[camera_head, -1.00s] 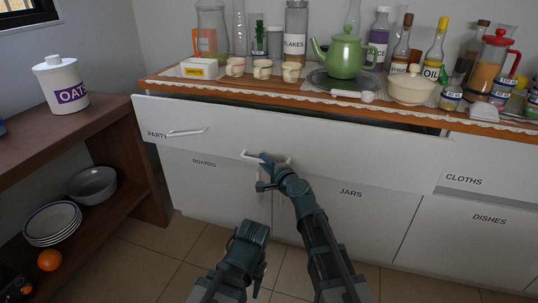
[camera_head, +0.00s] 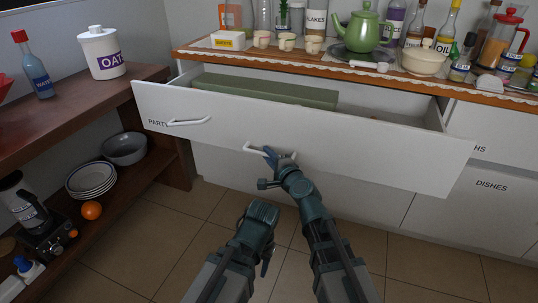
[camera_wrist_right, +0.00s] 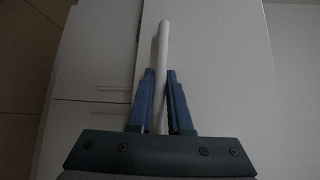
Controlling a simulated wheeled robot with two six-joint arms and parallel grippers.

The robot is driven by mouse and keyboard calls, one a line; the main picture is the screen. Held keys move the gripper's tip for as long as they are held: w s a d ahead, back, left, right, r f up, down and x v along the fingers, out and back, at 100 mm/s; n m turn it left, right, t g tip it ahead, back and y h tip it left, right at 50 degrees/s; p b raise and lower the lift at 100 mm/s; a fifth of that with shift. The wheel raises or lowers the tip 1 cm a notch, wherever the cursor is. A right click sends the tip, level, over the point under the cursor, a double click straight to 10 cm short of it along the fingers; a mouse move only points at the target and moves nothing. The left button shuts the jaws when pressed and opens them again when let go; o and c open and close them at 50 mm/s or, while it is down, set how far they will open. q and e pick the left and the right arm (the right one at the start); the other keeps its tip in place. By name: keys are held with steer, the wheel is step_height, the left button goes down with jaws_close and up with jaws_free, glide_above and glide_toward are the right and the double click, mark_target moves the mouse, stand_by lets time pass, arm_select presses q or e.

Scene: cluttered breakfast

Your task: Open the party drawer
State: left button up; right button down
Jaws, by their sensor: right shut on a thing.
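The party drawer (camera_head: 345,143) is a wide white drawer under the wooden counter, labelled PARTY at its left end. It stands pulled out, with its inside showing from above. A long dull-green block (camera_head: 265,90) lies inside along the back. My right gripper (camera_head: 272,155) is shut on a white bar handle low on the drawer front. The right wrist view shows this handle (camera_wrist_right: 164,50) between the two blue fingers. A second white handle (camera_head: 188,122) is free beside the label. My left gripper (camera_head: 266,258) hangs low, apart from the drawer; its fingers are unclear.
The counter (camera_head: 290,69) holds a green teapot (camera_head: 362,28), cups, bottles and jars. A wooden shelf unit (camera_head: 130,90) stands left, with an oats jar (camera_head: 101,52), plates (camera_head: 91,180), a bowl and an orange. Tiled floor (camera_head: 150,235) in front is clear.

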arm_select(q)
steer(key=shift+s, duration=0.1)
arm_select(e)
steer(key=shift+s, duration=0.15)
steer(key=c, duration=0.8)
jaws_free()
steer(key=shift+c, duration=0.2)
steer(key=shift+s, duration=0.1)
